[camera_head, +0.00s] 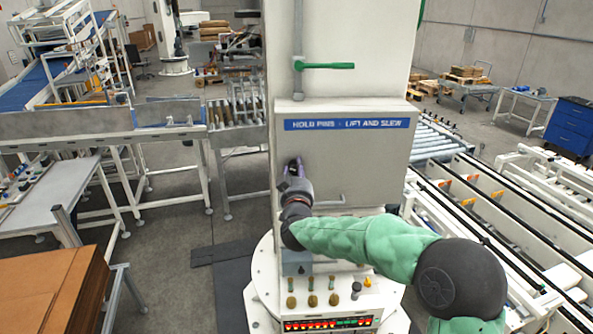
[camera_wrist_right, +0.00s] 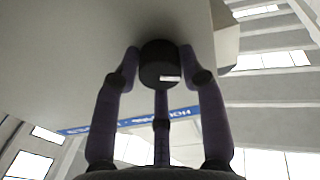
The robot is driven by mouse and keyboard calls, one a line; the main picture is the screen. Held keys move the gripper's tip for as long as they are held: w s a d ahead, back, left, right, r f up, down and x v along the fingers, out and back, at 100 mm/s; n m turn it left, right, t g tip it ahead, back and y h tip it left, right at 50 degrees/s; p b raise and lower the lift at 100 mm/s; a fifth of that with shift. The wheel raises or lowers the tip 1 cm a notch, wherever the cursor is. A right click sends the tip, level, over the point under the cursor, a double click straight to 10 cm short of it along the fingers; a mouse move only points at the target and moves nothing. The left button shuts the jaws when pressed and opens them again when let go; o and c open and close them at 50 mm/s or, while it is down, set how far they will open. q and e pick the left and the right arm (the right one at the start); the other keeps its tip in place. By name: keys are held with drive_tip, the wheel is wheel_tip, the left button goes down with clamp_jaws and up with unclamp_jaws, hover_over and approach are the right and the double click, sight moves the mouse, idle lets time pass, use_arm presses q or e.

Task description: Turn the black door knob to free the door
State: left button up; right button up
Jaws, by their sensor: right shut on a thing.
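The door (camera_head: 345,170) is a pale panel on the front of a white column, under a blue sign strip. My right gripper (camera_head: 294,168) is at the door's left side, in front of the panel. In the right wrist view, the black door knob (camera_wrist_right: 159,66) sits against the pale panel, with a small white mark on its face. The fingers of my right gripper (camera_wrist_right: 160,72) are closed around the knob from both sides. In the head view the knob is mostly hidden by the gripper. My left gripper is not in view.
A green-handled lever (camera_head: 328,66) is on the column above the sign. A panel with knobs and lit displays (camera_head: 328,322) stands below the door. Roller conveyors (camera_head: 480,210) run at the right. A cardboard stack (camera_head: 50,290) is at the lower left.

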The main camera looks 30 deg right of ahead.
drive_tip(key=shift+r+n+t+p, duration=0.15)
drive_tip(key=shift+r+n+p, duration=0.1)
drive_tip(key=shift+n, duration=1)
drive_tip(key=shift+r+n+t+p, duration=0.15)
drive_tip(key=shift+r+n+p, duration=0.05)
drive_tip(key=shift+n, duration=1.05)
drive_tip(key=o, duration=1.1)
drive_tip(key=shift+w, duration=0.1)
drive_tip(key=shift+a+f+y, duration=0.1)
drive_tip(key=shift+f+y, duration=0.2)
drive_tip(key=shift+s+a+f, duration=0.1)
drive_tip(key=shift+s, duration=0.2)
drive_tip(key=r+v, duration=0.1)
drive_tip(key=v, duration=1)
drive_tip(key=shift+s+a+f, duration=0.15)
drive_tip(key=shift+a+f, duration=0.05)
drive_tip(key=shift+f, duration=0.15)
